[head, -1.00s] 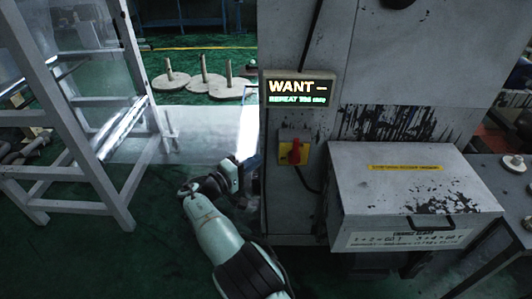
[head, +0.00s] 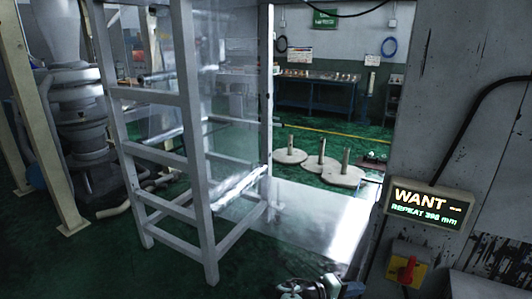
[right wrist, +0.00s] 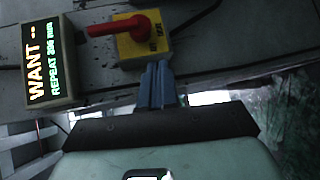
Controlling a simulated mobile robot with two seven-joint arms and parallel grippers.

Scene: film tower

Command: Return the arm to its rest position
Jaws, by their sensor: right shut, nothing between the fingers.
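My right gripper (head: 352,288) shows only in part at the bottom edge of the head view, in front of the machine cabinet. In the right wrist view its blue-grey fingers (right wrist: 158,84) are shut together with nothing between them. They point toward the yellow plate with the red rotary switch (right wrist: 122,26), and overlap its lower edge in the picture. I cannot tell whether they touch it. The red switch (head: 406,268) is also at the lower right of the head view. Most of my right arm is out of frame. My left gripper is not in view.
A lit display (head: 428,206) reading WANT and REPEAT is on the cabinet (head: 460,110) above the switch. A grey metal frame with clear film (head: 190,170) stands left of centre. Discs with upright posts (head: 321,165) lie on the green floor behind.

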